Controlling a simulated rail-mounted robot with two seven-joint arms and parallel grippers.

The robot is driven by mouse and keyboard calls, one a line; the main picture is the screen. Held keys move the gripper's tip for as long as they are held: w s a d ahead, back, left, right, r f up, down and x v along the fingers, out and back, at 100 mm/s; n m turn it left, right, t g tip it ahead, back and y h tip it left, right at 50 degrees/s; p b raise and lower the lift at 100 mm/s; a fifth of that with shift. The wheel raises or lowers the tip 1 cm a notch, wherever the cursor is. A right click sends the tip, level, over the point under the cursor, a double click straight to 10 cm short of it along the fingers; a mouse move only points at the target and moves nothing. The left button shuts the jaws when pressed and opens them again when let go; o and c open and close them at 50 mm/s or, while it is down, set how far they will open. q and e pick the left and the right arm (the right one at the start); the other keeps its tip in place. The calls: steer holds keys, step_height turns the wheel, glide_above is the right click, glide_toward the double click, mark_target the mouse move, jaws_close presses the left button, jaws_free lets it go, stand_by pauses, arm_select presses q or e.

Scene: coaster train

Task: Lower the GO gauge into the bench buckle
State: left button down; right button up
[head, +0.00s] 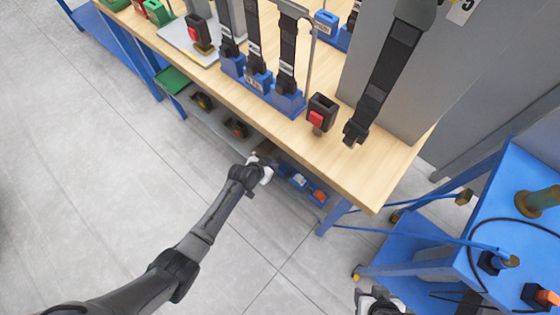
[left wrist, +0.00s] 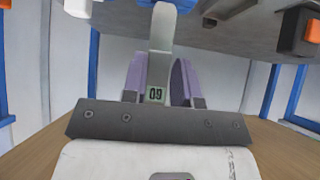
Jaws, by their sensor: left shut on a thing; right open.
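My left gripper (head: 266,172) is at the bench's front edge in the head view. In the left wrist view its purple fingers (left wrist: 158,85) are shut on a pale grey gauge (left wrist: 160,55), whose label looks like an upside-down GO. The gauge's far end is close to a blue piece at the top of that view; whether they touch I cannot tell. A black buckle with a red button (head: 320,114), probably the bench buckle, stands on the bench top, apart from the gripper. My right gripper (head: 380,300) is open and empty at the bottom.
The wooden bench (head: 355,170) carries blue stands (head: 262,88) with upright black straps. A hanging strap (head: 385,75) is right of the buckle. The lower shelf holds blue holders (head: 300,181) and more buckles (head: 237,128). A blue cart (head: 510,200) stands right.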

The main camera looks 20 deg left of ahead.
arm_select(q)
steer(key=s, duration=0.1)
steer(key=s+a+p, duration=0.1)
steer(key=s+p, duration=0.1)
steer(key=shift+s+a+r, duration=0.1)
steer(key=shift+s+a, duration=0.1)
steer(key=shift+a, duration=0.15)
stand_by(0.6)
